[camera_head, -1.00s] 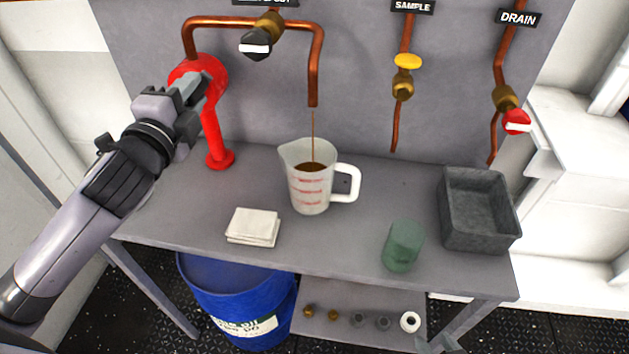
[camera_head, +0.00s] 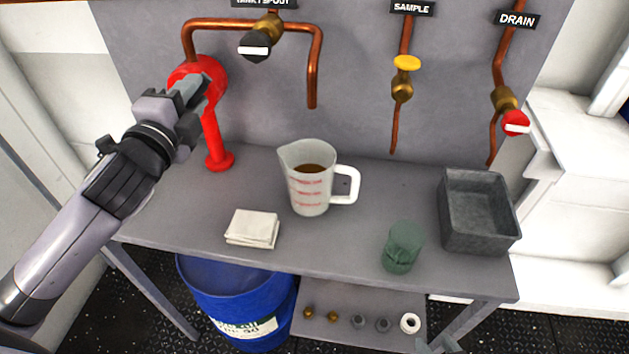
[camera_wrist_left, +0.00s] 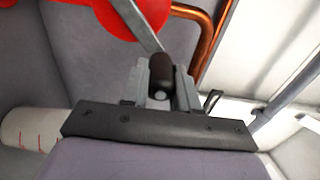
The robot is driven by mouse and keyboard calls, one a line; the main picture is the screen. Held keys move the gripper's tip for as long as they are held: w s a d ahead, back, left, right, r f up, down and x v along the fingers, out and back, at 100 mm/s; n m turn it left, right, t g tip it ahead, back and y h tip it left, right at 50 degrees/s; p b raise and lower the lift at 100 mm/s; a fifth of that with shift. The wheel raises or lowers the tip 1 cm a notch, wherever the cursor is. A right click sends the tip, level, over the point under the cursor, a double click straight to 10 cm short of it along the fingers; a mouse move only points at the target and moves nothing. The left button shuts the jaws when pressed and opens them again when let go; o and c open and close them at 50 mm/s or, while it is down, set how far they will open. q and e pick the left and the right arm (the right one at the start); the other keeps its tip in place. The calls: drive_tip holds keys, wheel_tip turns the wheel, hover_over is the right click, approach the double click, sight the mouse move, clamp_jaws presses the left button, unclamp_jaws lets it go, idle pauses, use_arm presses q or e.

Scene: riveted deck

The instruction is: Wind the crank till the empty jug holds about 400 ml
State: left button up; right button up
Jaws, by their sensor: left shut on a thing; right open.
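The clear jug (camera_head: 310,200) stands upright on the bench below the copper spout (camera_head: 313,95), with brown liquid in it up to around its upper red marks; I cannot read the exact level. No stream falls from the spout. The red hand pump (camera_head: 213,140) stands at the left. My left gripper (camera_head: 190,95) is shut on the black crank handle (camera_wrist_left: 160,75), at the end of the grey crank arm (camera_wrist_left: 137,25). The jug also shows in the left wrist view (camera_wrist_left: 25,130). My right gripper (camera_head: 436,345) is partly seen, open, at the bottom edge.
A folded white cloth (camera_head: 252,229), a green cup-like object (camera_head: 403,246) and a grey tray (camera_head: 479,240) lie on the bench. Sample (camera_head: 403,85) and drain (camera_head: 508,105) valves hang behind. A blue drum (camera_head: 235,300) and a low shelf (camera_head: 350,330) with small fittings are below.

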use_arm(q)
drive_tip(key=shift+d+r, duration=0.15)
drive_tip(key=shift+d, duration=0.05)
wheel_tip(320, 180, down, 12)
drive_tip(key=a+b, duration=0.2)
drive_tip(key=b, duration=0.5)
drive_tip(key=shift+a+f+b, duration=0.2)
drive_tip(key=shift+b, duration=0.15)
drive_tip(key=shift+f, duration=0.1)
idle(0.7)
drive_tip(key=o, duration=1.7)
drive_tip(key=shift+r, duration=0.2)
drive_tip(key=s+a, duration=0.1)
drive_tip(key=s, duration=0.8)
drive_tip(key=shift+r, duration=0.2)
